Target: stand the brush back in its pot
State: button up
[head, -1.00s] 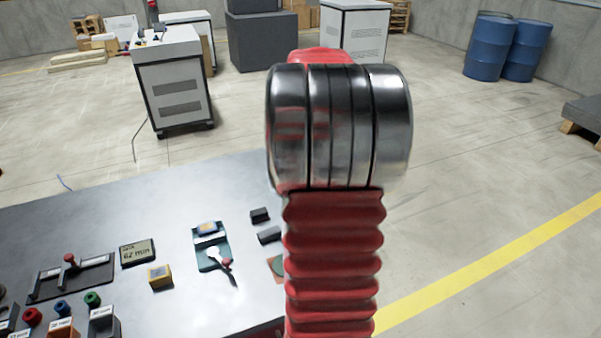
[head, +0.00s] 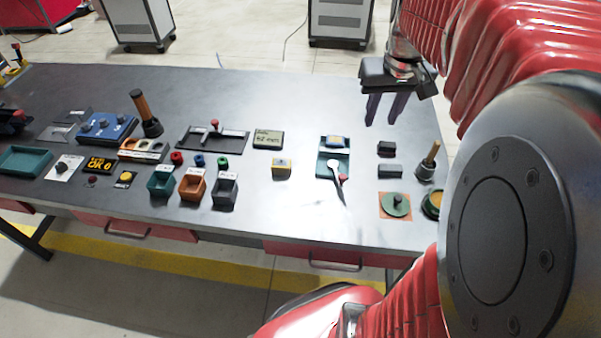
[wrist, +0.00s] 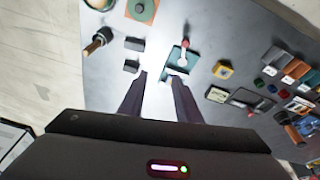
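My gripper (head: 384,122) hangs above the table's far right part, open and empty. Its two fingers (wrist: 157,78) are apart.
Two dark blocks (head: 389,171) and a green disc with a knob (head: 396,204) lie near the pot. A round green-rimmed dish (head: 433,204) is in front of it. A teal fixture with a red-knobbed lever (head: 333,165) stands left. Bare table (head: 290,95) lies behind.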

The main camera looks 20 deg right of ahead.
jog(key=s+a+n+t, duration=0.1)
jog(key=s+a, duration=0.2)
jog(key=a, duration=0.4)
jog(key=s+a+f+n+t, duration=0.1)
jog(key=s+a, duration=0.2)
jog(key=a, duration=0.4)
jog(key=s+a+n+t+y, duration=0.1)
jog(key=s+a, duration=0.2)
jog(key=a, duration=0.5)
jog(key=shift+s+f+n, duration=0.15)
jog(key=shift+f+n, duration=0.05)
jog(key=shift+n, duration=0.2)
